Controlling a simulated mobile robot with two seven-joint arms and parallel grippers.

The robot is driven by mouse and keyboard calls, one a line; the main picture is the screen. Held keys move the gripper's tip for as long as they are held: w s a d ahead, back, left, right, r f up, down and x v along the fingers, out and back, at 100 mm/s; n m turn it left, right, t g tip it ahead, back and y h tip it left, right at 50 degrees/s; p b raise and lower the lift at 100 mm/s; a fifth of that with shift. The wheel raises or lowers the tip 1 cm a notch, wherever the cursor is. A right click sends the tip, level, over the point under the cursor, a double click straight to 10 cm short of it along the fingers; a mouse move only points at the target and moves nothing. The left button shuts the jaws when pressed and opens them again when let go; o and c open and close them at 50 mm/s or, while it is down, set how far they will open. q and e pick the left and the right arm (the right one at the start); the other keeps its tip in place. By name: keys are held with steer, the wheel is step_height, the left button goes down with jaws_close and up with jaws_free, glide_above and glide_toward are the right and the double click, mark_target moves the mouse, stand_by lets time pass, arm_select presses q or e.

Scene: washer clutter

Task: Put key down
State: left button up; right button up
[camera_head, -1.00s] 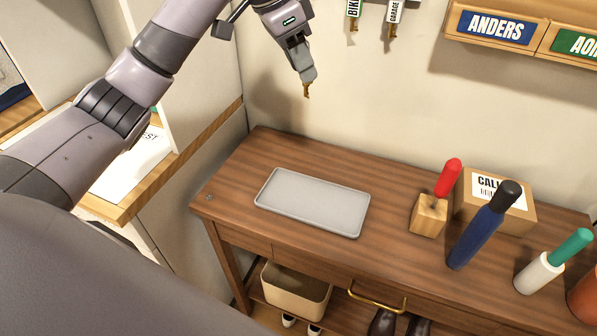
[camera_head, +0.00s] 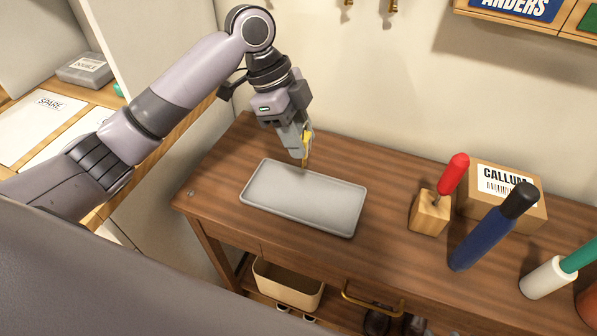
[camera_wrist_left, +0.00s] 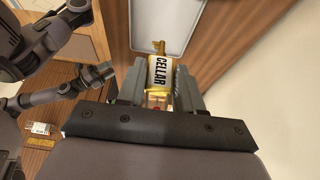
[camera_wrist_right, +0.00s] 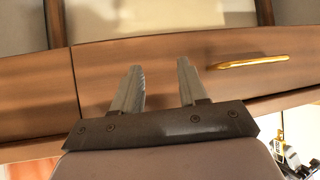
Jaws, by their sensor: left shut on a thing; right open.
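My left gripper (camera_head: 299,148) is shut on the key (camera_head: 307,146), which hangs point down with its gold end at the far edge of the grey tray (camera_head: 268,208). In the head view I cannot tell if it touches the tray. In the left wrist view the key's white tag (camera_wrist_left: 160,73) reads CELLAR and sits between the fingers. The tray (camera_wrist_left: 146,42) lies beyond it there and looks empty. My right gripper (camera_wrist_right: 159,68) is open and empty in front of the table's drawer; the head view does not show it.
On the wooden table (camera_head: 385,285), right of the tray, stand a red-handled tool in a wooden block (camera_head: 430,214), a CALLUM box (camera_head: 520,208), a dark blue bottle-like thing (camera_head: 483,240) and a white-and-green one (camera_head: 548,278). A brass drawer handle (camera_wrist_right: 250,62) faces my right gripper.

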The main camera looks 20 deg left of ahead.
arm_select(q)
step_height(320, 180, down, 10)
steer(key=shift+r, duration=0.1)
stand_by(0.4)
steer(key=o, duration=1)
steer(key=shift+f, duration=0.2)
steer(key=v, duration=1.2)
steer(key=shift+r, duration=0.25)
